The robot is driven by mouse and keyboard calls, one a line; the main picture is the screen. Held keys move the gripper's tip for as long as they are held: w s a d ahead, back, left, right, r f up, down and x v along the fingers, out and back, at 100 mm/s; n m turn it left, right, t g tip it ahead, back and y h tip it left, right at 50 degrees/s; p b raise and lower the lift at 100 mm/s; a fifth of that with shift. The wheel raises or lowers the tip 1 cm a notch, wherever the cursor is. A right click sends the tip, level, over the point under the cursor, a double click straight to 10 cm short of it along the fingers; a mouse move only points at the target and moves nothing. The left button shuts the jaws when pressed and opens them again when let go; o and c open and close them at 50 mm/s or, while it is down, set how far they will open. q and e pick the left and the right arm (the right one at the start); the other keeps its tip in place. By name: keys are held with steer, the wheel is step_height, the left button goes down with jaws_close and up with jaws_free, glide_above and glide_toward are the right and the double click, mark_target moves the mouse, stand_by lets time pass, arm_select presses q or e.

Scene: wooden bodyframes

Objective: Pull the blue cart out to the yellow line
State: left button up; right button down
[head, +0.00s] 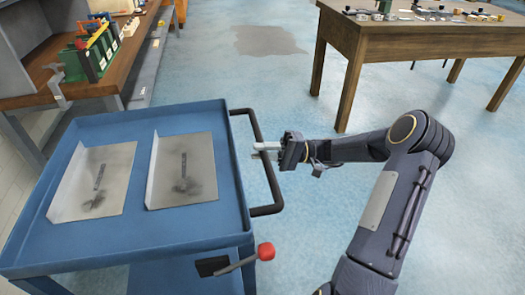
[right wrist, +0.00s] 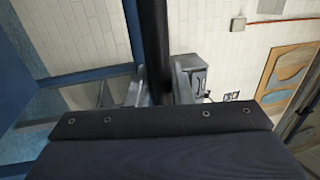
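The blue cart (head: 85,252) stands at the left in the head view, with a black bar handle (head: 270,187) on its right side. My right gripper (head: 265,151) is at the middle of this handle. In the right wrist view the dark handle bar (right wrist: 156,45) runs between the two fingers, which sit close on both sides, so the right gripper (right wrist: 160,82) looks shut on it. A red-knobbed lever (head: 266,251) sticks out near the cart's front corner. My left gripper is not in view. No yellow line shows in either view.
Two grey metal sheets (head: 199,155) with dark marks lie on the cart top. A wooden workbench (head: 110,72) with tools and cases is behind it on the left. A wooden table (head: 420,45) stands at the back right. Blue floor (head: 240,85) between them is clear, with a dark stain.

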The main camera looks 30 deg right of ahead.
steer(key=c, duration=1.3)
jaws_free()
steer(key=v, duration=0.7)
steer(key=shift+s+d+f, duration=0.15)
steer(key=shift+d, duration=0.25)
